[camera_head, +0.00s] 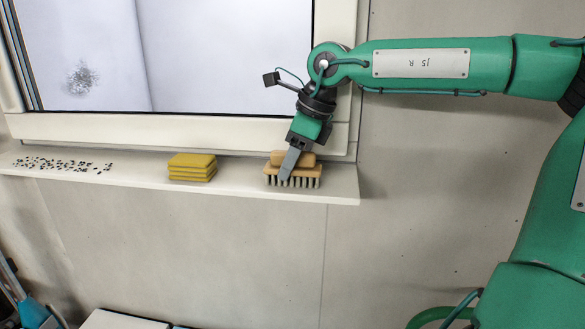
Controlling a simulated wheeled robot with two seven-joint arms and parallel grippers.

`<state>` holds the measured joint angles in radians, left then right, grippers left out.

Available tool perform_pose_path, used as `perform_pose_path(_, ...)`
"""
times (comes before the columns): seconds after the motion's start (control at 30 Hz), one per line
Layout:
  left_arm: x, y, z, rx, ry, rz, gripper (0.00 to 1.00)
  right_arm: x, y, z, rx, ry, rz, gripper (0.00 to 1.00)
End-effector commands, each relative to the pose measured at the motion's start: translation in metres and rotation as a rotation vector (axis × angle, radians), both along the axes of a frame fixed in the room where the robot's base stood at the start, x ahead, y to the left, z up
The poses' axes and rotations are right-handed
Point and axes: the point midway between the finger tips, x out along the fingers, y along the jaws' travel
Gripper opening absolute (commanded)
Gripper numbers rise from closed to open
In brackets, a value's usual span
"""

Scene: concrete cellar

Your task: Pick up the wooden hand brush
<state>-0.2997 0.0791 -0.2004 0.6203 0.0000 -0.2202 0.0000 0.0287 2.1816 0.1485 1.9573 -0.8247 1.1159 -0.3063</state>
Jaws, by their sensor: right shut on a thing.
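The wooden hand brush (309,171) is at the right end of the white window sill, bristles down, with its raised wooden grip on top. I cannot tell whether the bristles touch the sill. My right gripper (288,166) points down onto the brush from above and is shut on it. A grey finger crosses the near side of the brush and hides part of it. The other finger is hidden. My left gripper is not in view.
A stack of yellow sponges (192,168) sits on the sill (235,179) left of the brush. Small dark and light bits (62,165) are scattered at the sill's left end. The window frame (180,133) rises close behind. The sill between sponges and brush is clear.

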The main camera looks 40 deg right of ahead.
Motion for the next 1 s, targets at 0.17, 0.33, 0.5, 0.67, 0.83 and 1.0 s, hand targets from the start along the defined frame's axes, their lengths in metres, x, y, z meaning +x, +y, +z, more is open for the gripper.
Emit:
perform_pose_path(0.17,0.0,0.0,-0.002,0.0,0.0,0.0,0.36,0.0,0.0,0.0,-0.001,-0.001,0.0,0.14)
perform_pose_path(0.33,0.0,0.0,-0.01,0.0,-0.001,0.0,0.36,-0.002,0.002,0.003,-0.001,-0.001,-0.001,0.14)
perform_pose_path(0.5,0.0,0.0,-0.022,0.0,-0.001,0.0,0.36,-0.002,0.003,0.024,-0.002,-0.004,-0.002,0.14)
perform_pose_path(0.67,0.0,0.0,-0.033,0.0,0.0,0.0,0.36,-0.002,0.003,0.053,-0.002,-0.003,-0.002,0.14)
perform_pose_path(0.83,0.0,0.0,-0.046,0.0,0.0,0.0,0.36,-0.013,0.017,0.067,-0.002,-0.002,0.004,0.14)
perform_pose_path(1.0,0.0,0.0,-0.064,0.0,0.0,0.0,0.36,-0.039,0.048,0.065,-0.004,-0.003,0.003,0.14)
